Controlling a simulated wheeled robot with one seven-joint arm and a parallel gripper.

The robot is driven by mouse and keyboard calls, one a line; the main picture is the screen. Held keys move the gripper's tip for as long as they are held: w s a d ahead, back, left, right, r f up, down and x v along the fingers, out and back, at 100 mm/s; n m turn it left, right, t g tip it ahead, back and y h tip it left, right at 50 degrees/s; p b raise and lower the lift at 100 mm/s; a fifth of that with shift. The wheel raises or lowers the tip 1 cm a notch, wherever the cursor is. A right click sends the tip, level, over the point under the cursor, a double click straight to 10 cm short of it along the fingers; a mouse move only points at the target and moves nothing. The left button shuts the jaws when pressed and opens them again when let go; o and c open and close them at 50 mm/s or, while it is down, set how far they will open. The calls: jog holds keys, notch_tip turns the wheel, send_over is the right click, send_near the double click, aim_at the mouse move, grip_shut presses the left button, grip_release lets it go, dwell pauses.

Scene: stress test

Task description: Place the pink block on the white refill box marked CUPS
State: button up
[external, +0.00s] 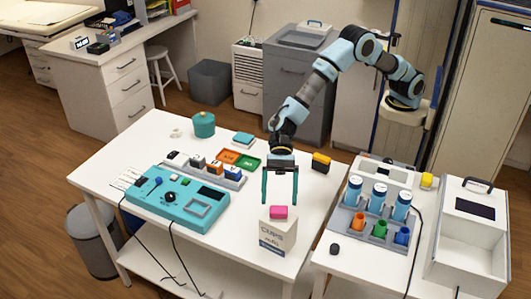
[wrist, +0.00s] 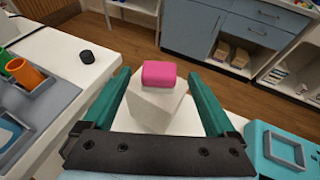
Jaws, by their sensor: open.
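The pink block (external: 278,212) rests on top of the white refill box marked CUPS (external: 276,237), near the front edge of the white table. In the wrist view the pink block (wrist: 159,74) sits on the top face of the white box (wrist: 150,105). My gripper (external: 281,201) is open, with its teal fingers pointing down. In the external view it is above and just behind the box. In the wrist view the fingers of my gripper (wrist: 163,92) are spread to either side of the box and block, with nothing held between them.
A teal console (external: 175,197) lies left of the box. A grey rack (external: 375,228) with blue-capped bottles and coloured cups stands on the right-hand table, beside a small black knob (external: 334,249). A yellow and black block (external: 321,162) lies behind right. The table between is clear.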

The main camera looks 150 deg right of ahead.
jog(key=b+v, duration=0.1)
jog(key=v, duration=0.6)
jog(key=shift+s+r+b, duration=0.2)
jog(key=shift+s+b, duration=0.1)
jog(key=shift+b, duration=0.05)
jog(key=shift+d, duration=0.1)
